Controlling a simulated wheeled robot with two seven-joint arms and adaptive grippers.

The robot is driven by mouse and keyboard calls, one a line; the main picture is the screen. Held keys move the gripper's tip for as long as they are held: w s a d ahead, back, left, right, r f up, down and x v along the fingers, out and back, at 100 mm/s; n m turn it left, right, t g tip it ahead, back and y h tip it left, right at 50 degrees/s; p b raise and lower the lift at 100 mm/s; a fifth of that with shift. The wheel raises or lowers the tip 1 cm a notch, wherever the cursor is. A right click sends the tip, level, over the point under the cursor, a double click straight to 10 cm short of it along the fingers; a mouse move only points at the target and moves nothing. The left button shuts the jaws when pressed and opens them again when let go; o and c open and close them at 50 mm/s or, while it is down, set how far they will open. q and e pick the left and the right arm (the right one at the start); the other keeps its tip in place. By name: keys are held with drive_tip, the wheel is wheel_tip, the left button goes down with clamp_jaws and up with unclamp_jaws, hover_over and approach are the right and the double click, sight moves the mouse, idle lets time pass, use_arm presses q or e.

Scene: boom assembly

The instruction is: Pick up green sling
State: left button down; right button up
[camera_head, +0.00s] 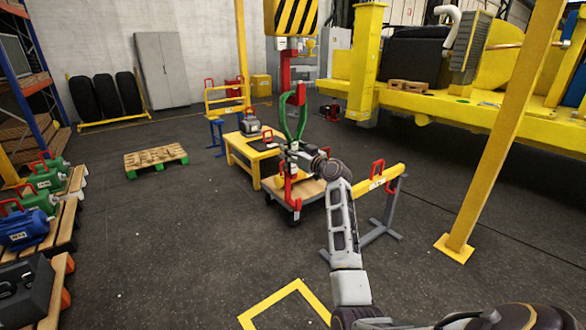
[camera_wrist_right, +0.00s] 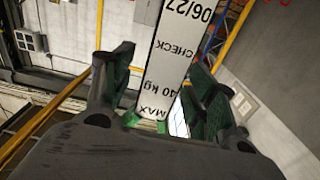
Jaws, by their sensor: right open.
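The green sling (camera_head: 283,117) hangs as a narrow loop in the head view, near the red hanging part (camera_head: 286,75) below the crane block. My right gripper (camera_head: 291,158) is at the sling's lower end. In the right wrist view its two dark fingers (camera_wrist_right: 160,95) are apart and open, one on each side of a white label strip (camera_wrist_right: 173,50) reading MAX 40 kg, CHECK 06/27. Small green pieces show at the strip's lower end. I cannot tell whether the fingers touch the strip. My left gripper is not in view.
A yellow-and-black crane block (camera_head: 290,16) hangs above. A yellow table (camera_head: 240,150) with a grey device stands left of the gripper, and a wheeled cart (camera_head: 306,189) below it. A yellow beam on a grey stand (camera_head: 378,182) is to the right. Open floor lies at front left.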

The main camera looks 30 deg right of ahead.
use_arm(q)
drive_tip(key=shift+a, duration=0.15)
use_arm(e)
drive_tip(key=c, duration=0.5)
clamp_jaws()
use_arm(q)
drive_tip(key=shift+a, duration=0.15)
use_arm(e)
drive_tip(key=shift+r, duration=0.15)
